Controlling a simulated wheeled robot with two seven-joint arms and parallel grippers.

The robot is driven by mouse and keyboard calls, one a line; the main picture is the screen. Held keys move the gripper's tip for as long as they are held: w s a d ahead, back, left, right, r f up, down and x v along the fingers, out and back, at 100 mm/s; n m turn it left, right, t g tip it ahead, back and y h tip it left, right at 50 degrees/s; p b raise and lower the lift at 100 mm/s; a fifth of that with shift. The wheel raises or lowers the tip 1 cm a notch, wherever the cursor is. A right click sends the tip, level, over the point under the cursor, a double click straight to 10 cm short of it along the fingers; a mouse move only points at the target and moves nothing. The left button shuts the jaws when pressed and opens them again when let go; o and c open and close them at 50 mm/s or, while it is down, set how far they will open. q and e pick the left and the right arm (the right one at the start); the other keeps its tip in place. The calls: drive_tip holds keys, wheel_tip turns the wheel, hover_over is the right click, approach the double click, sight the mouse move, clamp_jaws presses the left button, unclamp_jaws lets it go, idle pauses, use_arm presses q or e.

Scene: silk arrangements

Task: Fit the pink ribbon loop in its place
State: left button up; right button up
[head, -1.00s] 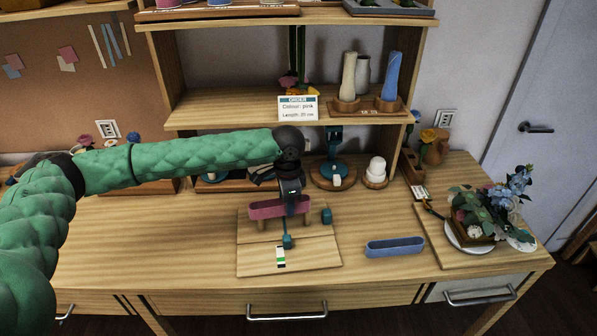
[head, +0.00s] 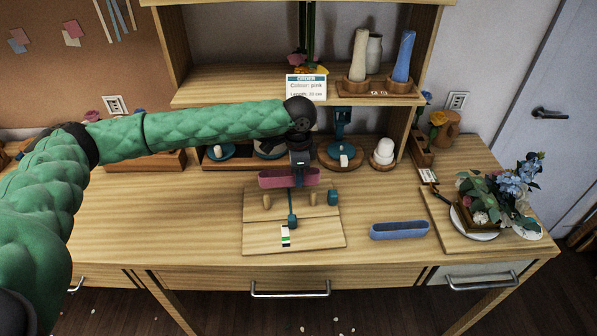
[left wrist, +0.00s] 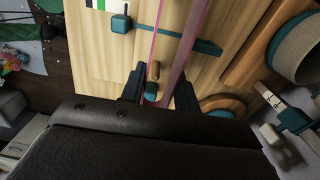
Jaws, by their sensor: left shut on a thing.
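The pink ribbon loop (head: 276,180) is a long, narrow band in the head view. My left gripper (head: 298,172) is shut on it from above. The loop is held level, over the back part of a wooden board (head: 262,240) with two wooden pegs (head: 267,200), a teal slider (head: 292,221) and a teal block (head: 332,197). The pegs show in front of and below the loop. In the left wrist view the loop's two pink strips (left wrist: 187,50) run up between the fingers of my left gripper (left wrist: 160,90). My right gripper is not in view.
A blue loop (head: 399,231) lies on the table right of the board. An order card (head: 306,87) reading pink stands on the shelf. A floral arrangement (head: 490,200) stands at the right. Stands and a white stack (head: 383,155) line the back. The table's left front is clear.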

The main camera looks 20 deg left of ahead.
use_arm(q)
drive_tip(key=shift+f, duration=1.8)
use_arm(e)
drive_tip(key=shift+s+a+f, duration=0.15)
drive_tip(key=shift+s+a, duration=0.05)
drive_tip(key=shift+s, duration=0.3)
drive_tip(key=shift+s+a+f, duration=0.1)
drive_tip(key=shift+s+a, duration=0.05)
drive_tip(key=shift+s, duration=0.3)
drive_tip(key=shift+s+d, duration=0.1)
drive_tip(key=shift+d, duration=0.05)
